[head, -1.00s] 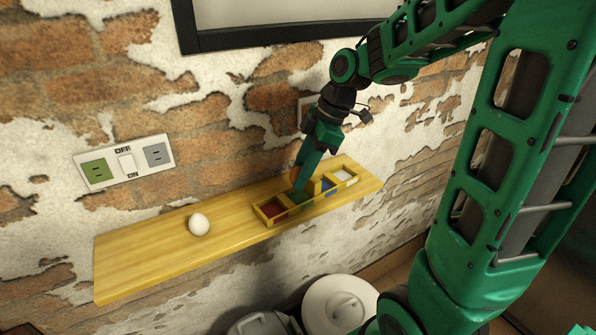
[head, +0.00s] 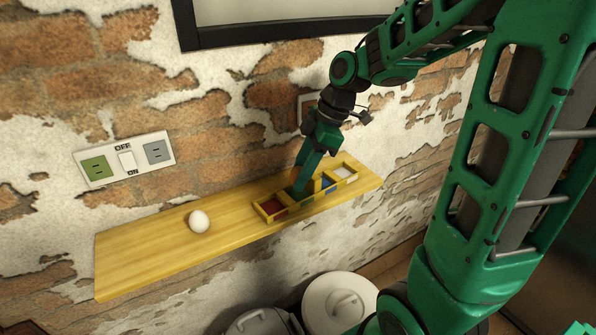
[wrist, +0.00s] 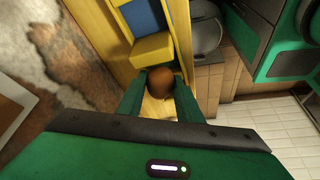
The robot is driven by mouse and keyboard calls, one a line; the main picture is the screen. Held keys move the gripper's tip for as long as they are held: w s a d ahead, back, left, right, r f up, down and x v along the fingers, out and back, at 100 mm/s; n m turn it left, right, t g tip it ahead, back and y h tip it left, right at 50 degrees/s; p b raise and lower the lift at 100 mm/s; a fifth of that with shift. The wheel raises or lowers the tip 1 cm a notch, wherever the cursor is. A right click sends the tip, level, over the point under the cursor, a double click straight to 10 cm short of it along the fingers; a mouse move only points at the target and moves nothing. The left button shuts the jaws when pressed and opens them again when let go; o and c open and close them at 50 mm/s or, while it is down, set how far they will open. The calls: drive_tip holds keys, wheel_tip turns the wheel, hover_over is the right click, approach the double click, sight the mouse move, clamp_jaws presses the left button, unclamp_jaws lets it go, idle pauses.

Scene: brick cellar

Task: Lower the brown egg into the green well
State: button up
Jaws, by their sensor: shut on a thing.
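The brown egg (wrist: 160,80) shows between my two green fingers in the wrist view. My gripper (head: 299,189) is shut on it and points down over the wooden tray (head: 263,215), where the green well lies between the red well (head: 272,206) and the blue well (head: 327,183). The fingers mostly cover the green well in the head view, and the egg is hidden there. I cannot tell whether the egg touches the well floor.
The tray sits on a wooden wall shelf (head: 150,250) with a white egg (head: 199,221) to its left. The brick wall is close behind. Lidded pots (head: 338,303) stand below the shelf.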

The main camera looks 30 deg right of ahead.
sight(318, 178)
drive_tip(key=shift+f, duration=0.65)
idle(0.3)
drive_tip(key=o, duration=0.7)
drive_tip(key=shift+o, duration=0.2)
drive_tip(key=shift+r, duration=0.1)
drive_tip(key=v, duration=1.1)
drive_tip(key=s+d+f+m+h, duration=0.1)
drive_tip(key=s+d+f+m, duration=0.2)
drive_tip(key=s+m, duration=0.4)
drive_tip(key=s+d+f+m+g+h, duration=0.1)
drive_tip(key=s+d+f+m, duration=0.1)
drive_tip(key=s+m, duration=0.4)
drive_tip(key=s+d+f+m+h, duration=0.2)
drive_tip(key=s+d+f+m, duration=0.1)
drive_tip(key=s+m, duration=0.4)
drive_tip(key=shift+s+d+f+m+g, duration=0.3)
drive_tip(key=shift+s+f+g, duration=0.15)
drive_tip(key=shift+f, duration=0.35)
